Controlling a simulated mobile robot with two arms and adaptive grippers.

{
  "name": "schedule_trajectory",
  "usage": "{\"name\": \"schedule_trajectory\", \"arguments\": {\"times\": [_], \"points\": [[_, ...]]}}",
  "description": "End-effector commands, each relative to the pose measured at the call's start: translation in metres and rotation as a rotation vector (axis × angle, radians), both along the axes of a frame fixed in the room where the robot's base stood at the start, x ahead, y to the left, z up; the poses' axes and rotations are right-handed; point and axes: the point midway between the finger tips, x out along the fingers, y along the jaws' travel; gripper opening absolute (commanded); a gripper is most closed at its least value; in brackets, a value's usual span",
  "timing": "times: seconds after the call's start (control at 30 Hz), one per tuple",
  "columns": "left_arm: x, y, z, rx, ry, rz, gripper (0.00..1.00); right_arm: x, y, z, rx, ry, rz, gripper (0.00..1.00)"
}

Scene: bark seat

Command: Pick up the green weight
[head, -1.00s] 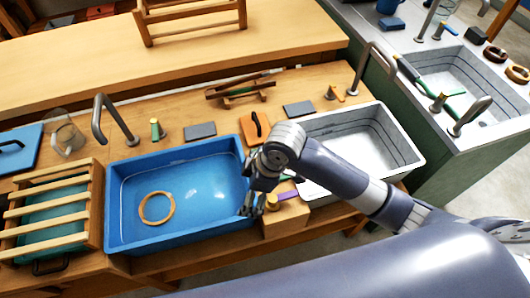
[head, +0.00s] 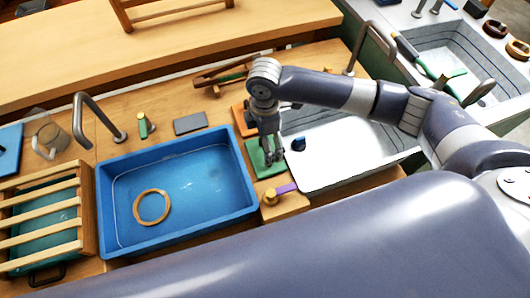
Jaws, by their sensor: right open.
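A flat green block (head: 257,163), which looks like the green weight, lies on the wooden counter between the blue basin and the white basin. My right gripper (head: 273,160) is open and points down over it, with the fingers hiding part of its top. I cannot tell whether the fingertips touch it. My left gripper is not in view.
The blue basin (head: 246,200) with a wooden ring (head: 151,207) is left of the block. The white basin (head: 350,170) is to the right. An orange block (head: 240,117) lies behind, and a purple-handled brass tap (head: 271,197) stands in front.

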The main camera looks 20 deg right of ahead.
Motion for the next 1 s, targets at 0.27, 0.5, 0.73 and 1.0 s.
{"name": "schedule_trajectory", "arguments": {"times": [0.27, 0.5, 0.73, 1.0], "points": [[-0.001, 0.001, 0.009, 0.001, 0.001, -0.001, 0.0, 0.001, -0.001, -0.028, -0.002, 0.003, -0.001, 0.98], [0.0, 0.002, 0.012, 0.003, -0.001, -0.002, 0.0, 0.001, -0.001, -0.055, 0.0, -0.001, 0.001, 0.98], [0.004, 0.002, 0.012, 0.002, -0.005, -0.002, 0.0, 0.002, -0.001, -0.057, 0.0, -0.003, 0.001, 0.98], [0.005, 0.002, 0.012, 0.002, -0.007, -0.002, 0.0, 0.002, -0.001, -0.057, 0.0, -0.002, 0.0, 0.39]]}}
